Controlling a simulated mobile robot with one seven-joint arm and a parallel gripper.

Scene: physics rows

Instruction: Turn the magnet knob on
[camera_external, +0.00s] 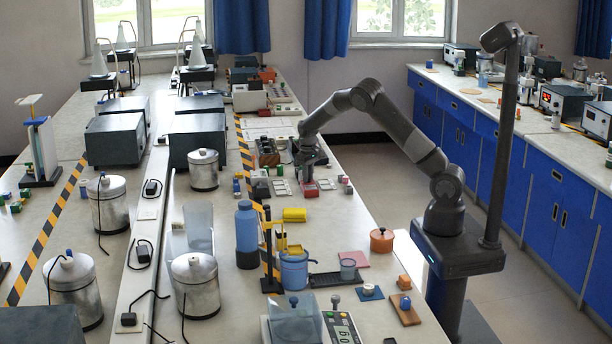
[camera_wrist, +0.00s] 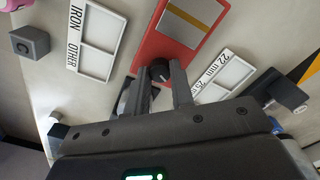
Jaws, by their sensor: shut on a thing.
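The round black magnet knob (camera_wrist: 159,69), with a light pointer mark, is at the block's near end. My gripper (camera_wrist: 167,78) has its two fingers at the knob, one on each side, and is shut on it. In the external view my gripper (camera_external: 309,172) points down at the block; the knob is too small to tell there.
White trays marked IRON and OTHER (camera_wrist: 78,70) and 22 mm and 25 (camera_wrist: 196,94) flank the block. A grey cube (camera_wrist: 30,41) and a dark block (camera_wrist: 272,92) lie nearby. In the external view, a yellow box (camera_external: 294,214) and a blue bottle (camera_external: 247,236) stand nearer the camera.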

